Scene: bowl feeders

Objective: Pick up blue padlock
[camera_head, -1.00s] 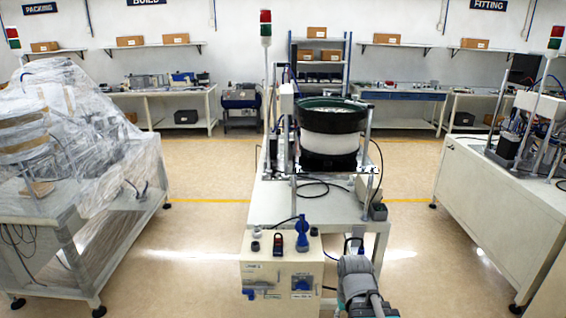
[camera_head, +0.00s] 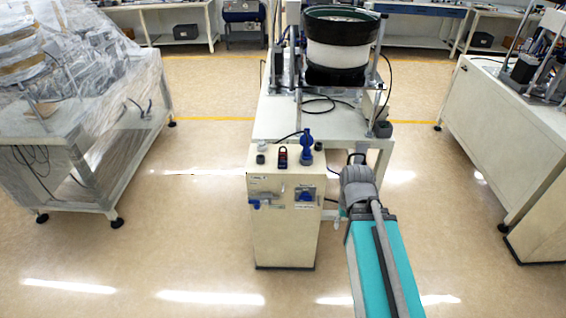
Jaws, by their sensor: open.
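A tall blue object (camera_head: 307,149) stands on top of the cream control box (camera_head: 283,231), near its back right. It may be the blue padlock, but its shape is too small to be sure. A red padlock-like piece with a dark loop (camera_head: 283,158) is just left of it. Two more blue parts are on the box's front face, one at left (camera_head: 266,203) and one at right (camera_head: 305,197). My teal and grey arm reaches up from the bottom, right of the box. I cannot make out my gripper at its far end.
Behind the box is a table (camera_head: 273,122) carrying a black and white bowl feeder (camera_head: 337,52) and cables. A plastic-wrapped machine bench (camera_head: 100,150) stands at left and another bench (camera_head: 520,115) at right. The floor on both sides of the box is clear.

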